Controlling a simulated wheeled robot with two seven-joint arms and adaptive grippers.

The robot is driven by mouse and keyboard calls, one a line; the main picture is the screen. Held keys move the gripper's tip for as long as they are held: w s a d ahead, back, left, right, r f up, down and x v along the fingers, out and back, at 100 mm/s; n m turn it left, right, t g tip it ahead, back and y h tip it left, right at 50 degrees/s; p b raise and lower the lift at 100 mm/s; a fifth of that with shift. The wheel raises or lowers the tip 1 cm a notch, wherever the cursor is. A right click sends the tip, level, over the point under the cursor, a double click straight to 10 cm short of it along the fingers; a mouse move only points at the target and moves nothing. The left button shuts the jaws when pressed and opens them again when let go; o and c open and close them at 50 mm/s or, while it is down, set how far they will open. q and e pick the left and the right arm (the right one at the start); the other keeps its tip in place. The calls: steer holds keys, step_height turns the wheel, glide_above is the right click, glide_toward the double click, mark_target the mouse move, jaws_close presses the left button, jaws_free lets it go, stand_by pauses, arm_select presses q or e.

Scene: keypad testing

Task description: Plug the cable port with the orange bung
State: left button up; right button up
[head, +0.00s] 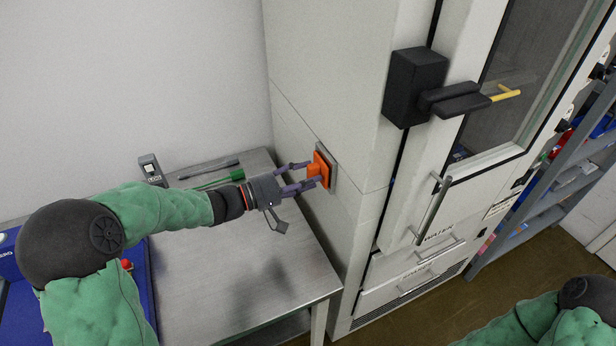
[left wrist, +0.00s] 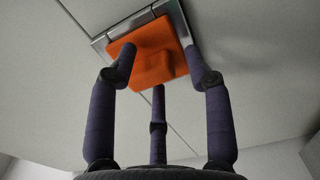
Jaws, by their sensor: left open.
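The orange bung (head: 318,169) sits at the cable port (head: 332,168), a grey metal frame on the left side wall of the tall cabinet. In the left wrist view the bung (left wrist: 146,55) is a square orange plate with a raised grip, lying against the metal frame (left wrist: 171,12). My left gripper (head: 307,178) is open, with its purple fingers around the bung's grip; the fingers (left wrist: 158,68) look spread apart. I cannot tell whether any finger touches the bung. How deep the bung sits in the port is hidden. My right gripper is out of view.
A metal table (head: 235,265) stands left of the cabinet (head: 345,60). A green-handled tool (head: 217,181), a dark rod and a small grey device (head: 152,170) lie at its back. A black latch (head: 415,85) projects from the cabinet front. A shelf rack (head: 560,190) stands at right.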

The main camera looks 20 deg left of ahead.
arm_select(q)
steer(key=v, duration=1.1)
steer(key=shift+a, duration=0.15)
steer(key=shift+s, duration=0.15)
